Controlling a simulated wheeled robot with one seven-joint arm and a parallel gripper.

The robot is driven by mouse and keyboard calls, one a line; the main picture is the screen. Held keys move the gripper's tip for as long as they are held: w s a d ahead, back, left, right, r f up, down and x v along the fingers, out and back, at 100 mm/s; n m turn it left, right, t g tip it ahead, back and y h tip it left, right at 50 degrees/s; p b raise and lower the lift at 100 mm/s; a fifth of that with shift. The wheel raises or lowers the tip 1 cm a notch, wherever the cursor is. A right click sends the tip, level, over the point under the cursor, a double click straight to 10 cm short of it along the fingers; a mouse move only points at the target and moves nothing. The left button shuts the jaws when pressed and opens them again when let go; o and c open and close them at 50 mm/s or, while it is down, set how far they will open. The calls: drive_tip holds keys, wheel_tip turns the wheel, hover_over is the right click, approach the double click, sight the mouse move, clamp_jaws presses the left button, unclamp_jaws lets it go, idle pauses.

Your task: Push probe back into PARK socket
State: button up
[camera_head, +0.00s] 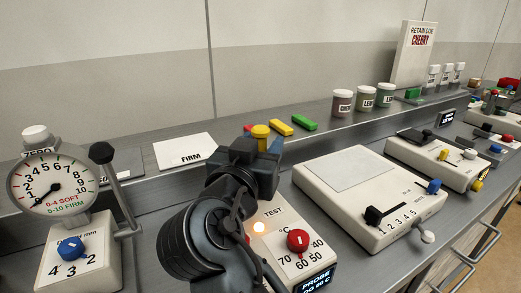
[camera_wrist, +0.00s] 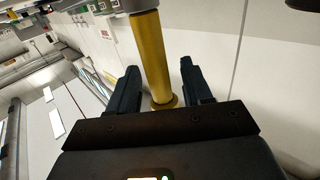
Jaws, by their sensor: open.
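The probe is a yellow rod; its round yellow top (camera_head: 260,131) shows just above my gripper in the head view. In the wrist view the yellow rod (camera_wrist: 152,55) stands between my two dark fingers, with visible gaps on both sides. My gripper (camera_head: 258,158) is open around the probe, over the back of the white TEST unit (camera_head: 278,222). The PARK socket and the lower end of the probe are hidden behind my gripper and arm, so I cannot tell how deep the probe sits.
A dial gauge (camera_head: 52,182) with a lever (camera_head: 113,180) stands left. A white slider unit (camera_head: 370,196) stands close right. Yellow and green blocks lie on the ledge behind.

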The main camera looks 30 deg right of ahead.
drive_tip(key=shift+c, duration=0.4)
clamp_jaws()
wheel_tip(320, 180, up, 18)
drive_tip(key=p, duration=1.1)
